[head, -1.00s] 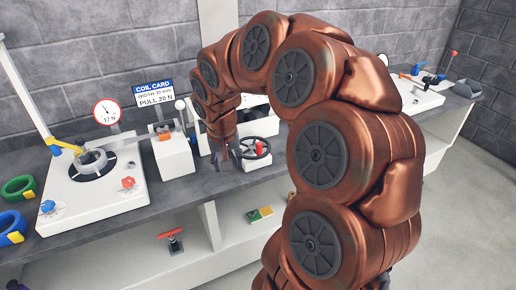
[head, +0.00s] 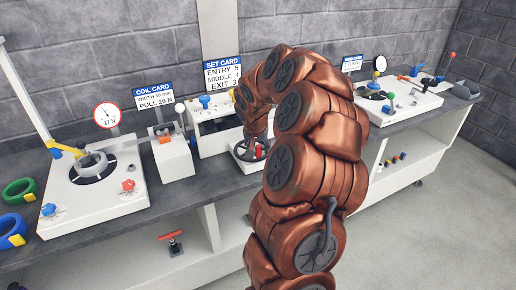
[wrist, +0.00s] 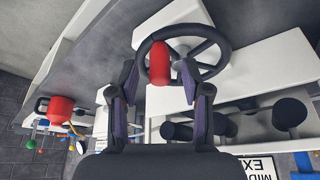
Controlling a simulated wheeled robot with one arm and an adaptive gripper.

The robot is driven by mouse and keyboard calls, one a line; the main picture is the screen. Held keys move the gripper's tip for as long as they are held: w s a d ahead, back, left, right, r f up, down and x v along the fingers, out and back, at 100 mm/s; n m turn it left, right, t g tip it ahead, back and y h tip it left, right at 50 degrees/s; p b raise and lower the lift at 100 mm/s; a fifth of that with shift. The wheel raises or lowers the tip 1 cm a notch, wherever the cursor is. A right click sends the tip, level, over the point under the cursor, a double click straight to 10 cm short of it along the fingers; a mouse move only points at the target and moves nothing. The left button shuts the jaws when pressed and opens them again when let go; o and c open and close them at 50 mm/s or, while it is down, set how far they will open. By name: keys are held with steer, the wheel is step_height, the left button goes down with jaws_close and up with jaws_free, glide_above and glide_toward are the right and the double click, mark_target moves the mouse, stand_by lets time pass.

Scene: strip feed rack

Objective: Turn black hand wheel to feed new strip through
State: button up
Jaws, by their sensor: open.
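The black hand wheel (wrist: 219,41) shows at the top middle of the wrist view, with spokes and a red handle (wrist: 159,64) on its near side. In the head view the wheel (head: 240,151) sits on a white block behind my arm and is partly hidden. My gripper (wrist: 158,80) is open in the wrist view, one dark finger on each side of the red handle's lower end. I cannot tell whether the fingers touch it. In the head view the gripper is mostly hidden at the wheel.
A white coil unit (head: 125,203) with a dial gauge (head: 107,115) stands at left, a white post block (head: 175,160) left of the wheel. The set card (head: 223,76) stands behind. Another white unit (head: 408,106) is at right. Green and blue rings (head: 18,190) lie far left.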

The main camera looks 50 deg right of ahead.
steer(key=shift+x, duration=1.05)
steer(key=shift+w+d, duration=0.1)
jaws_close()
